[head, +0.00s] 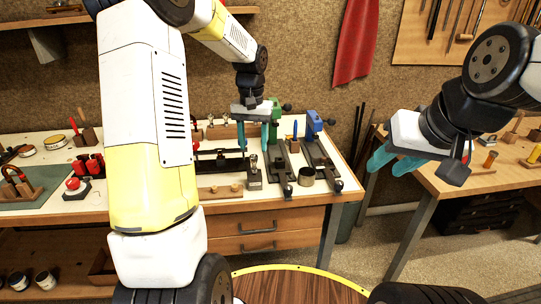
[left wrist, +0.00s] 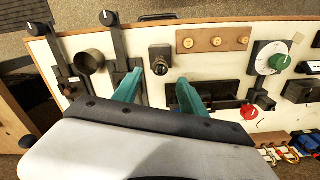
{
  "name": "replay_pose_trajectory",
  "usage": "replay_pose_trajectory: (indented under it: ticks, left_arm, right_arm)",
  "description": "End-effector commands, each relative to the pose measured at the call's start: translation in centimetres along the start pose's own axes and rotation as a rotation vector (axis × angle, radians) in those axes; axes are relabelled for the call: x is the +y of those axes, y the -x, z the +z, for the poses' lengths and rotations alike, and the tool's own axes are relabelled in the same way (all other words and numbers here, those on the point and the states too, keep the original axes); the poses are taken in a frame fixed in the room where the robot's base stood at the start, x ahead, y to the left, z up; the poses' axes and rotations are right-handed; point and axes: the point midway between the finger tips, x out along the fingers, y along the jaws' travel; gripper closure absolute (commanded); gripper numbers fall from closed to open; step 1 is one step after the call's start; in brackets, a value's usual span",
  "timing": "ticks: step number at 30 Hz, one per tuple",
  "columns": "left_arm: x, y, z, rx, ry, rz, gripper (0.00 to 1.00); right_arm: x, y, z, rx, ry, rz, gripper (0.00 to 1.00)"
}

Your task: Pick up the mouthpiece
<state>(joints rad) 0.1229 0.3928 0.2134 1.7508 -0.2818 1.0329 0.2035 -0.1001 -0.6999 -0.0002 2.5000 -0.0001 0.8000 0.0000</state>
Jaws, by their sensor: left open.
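The mouthpiece (head: 253,162) is a small silvery piece standing upright in a grey block on the workbench. In the left wrist view, the mouthpiece (left wrist: 160,67) is seen from above in its dark square block. My left gripper (head: 253,142) points down above it, with teal fingers apart and nothing between them. In the left wrist view, my left gripper (left wrist: 161,86) has its fingertips on either side of the mouthpiece's line, apart from it. My right gripper (head: 384,167) hangs empty at the right, away from the bench, its teal fingers apart.
A second bench (head: 470,180) stands at the right.

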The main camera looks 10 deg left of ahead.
Motion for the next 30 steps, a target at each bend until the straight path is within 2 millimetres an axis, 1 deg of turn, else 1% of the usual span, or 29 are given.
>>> replay_pose_trajectory:
  ticks: [11,15,18,21,27,28,30]
  left_arm:
    - [0.0,-4.0,0.2,-0.007,0.001,0.000,0.51]
    - [0.0,-6.1,0.8,-0.007,0.000,0.000,0.51]
    - [0.0,-7.4,0.7,-0.007,0.001,0.000,0.51]
    - [0.0,-7.9,0.6,-0.003,0.001,0.001,0.51]
    - [0.0,-8.0,0.6,-0.003,0.001,0.000,0.51]
    - [0.0,-7.9,0.6,-0.003,0.001,0.000,0.53]
    - [0.0,-7.9,0.6,-0.003,0.001,0.000,0.66]
  right_arm:
    - [0.0,0.0,0.0,0.000,0.000,0.000,0.64]
    - [0.0,0.0,0.0,0.000,0.000,0.000,0.64]
    - [0.0,0.0,0.0,0.000,0.000,0.000,0.64]
    - [0.0,0.0,0.0,0.000,0.000,0.000,0.64]
    - [0.0,0.0,0.0,0.000,0.000,0.000,0.64]
    - [0.0,0.0,0.0,0.000,0.000,0.000,0.64]
    - [0.0,0.0,0.0,0.000,0.000,0.000,0.64]
